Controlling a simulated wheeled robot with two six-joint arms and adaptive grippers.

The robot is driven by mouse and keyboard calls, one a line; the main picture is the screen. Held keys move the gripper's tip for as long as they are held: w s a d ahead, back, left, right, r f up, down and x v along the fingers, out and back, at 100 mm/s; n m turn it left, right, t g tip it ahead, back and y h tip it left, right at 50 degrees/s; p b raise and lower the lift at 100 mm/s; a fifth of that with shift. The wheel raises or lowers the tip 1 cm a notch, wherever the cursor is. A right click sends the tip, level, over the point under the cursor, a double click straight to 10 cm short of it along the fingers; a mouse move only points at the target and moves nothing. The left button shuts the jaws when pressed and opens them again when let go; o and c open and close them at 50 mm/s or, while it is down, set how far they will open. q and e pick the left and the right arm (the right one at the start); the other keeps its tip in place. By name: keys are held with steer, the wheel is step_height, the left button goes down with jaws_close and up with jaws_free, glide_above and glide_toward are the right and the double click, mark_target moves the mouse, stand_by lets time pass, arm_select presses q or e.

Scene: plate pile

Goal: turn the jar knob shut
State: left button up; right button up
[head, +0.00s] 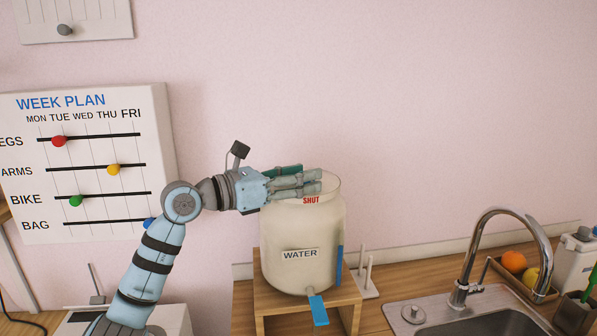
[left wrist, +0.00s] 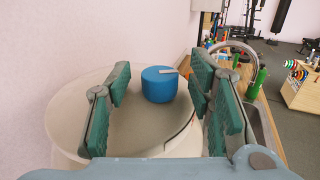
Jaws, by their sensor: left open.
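A large cream jar (head: 301,230) labelled WATER stands on a wooden stand, with the red word SHUT (head: 311,200) near its top rim. In the left wrist view, a blue round knob (left wrist: 159,88) with a pale pointer mark sits on the top of the jar (left wrist: 68,110). My left gripper (head: 316,182) reaches over the jar's top from the left, its fingers spread open. In the left wrist view, the knob lies ahead between the two green-padded fingers, with gaps on both sides. In the head view, the gripper hides the knob. My right gripper is not in view.
A blue tap lever (head: 318,310) sticks out low on the jar's front. A white peg holder (head: 365,284) stands close on the right, then a sink with a curved faucet (head: 487,232). A week plan board (head: 90,165) is behind my left arm.

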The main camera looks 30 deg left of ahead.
arm_select(q)
jaws_close()
